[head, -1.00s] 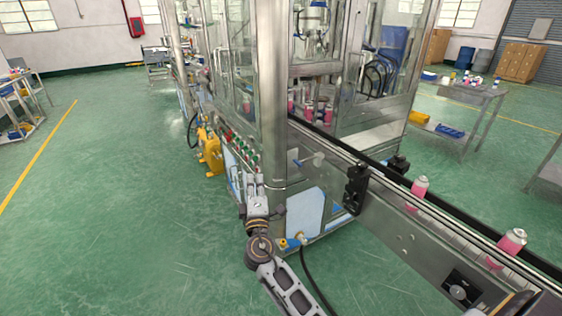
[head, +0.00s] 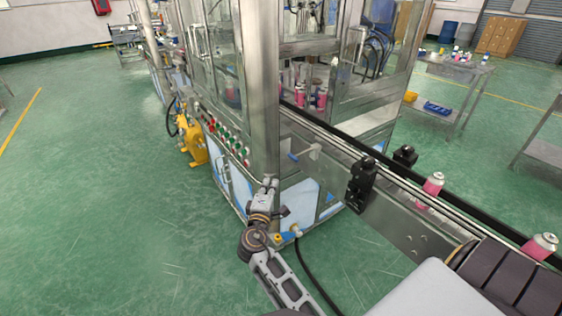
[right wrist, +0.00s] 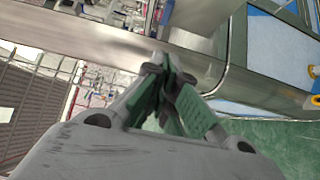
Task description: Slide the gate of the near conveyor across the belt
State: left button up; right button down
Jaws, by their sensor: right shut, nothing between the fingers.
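The near conveyor (head: 330,152) runs from the glass-walled machine towards the lower right. A small pale bracket with a blue handle (head: 293,156), which looks like the gate, sits on its near side rail close to the machine's corner post. My right gripper (head: 271,183) is shut and empty, in front of the foot of that post, below and left of the blue handle and apart from it in the picture. In the right wrist view the closed fingers (right wrist: 166,75) meet with nothing between them. I cannot pick out the gate there. My left gripper is not in view.
Black sensor blocks (head: 362,185) flank the belt. Pink cans (head: 433,184) stand on it further right. The machine's corner post (head: 260,90) rises behind my right gripper. A black hose (head: 312,270) hangs below. The green floor at left is clear.

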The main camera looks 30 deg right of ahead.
aim_at(299, 156)
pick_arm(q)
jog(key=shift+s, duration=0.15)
pick_arm(e)
jog(key=shift+s, duration=0.1)
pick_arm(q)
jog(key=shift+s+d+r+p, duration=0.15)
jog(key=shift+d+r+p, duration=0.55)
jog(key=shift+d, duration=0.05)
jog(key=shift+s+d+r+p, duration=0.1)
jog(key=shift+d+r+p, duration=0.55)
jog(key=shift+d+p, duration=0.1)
pick_arm(e)
jog(key=s+d+x, duration=0.1)
jog(key=d+x, duration=0.1)
jog(key=x, duration=1)
jog(key=shift+d, duration=0.3)
jog(key=d, duration=0.7)
jog(key=shift+w+b, duration=0.2)
jog(key=shift+b, duration=0.2)
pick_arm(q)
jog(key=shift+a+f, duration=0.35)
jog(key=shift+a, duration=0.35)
pick_arm(e)
jog(key=shift+r, duration=0.15)
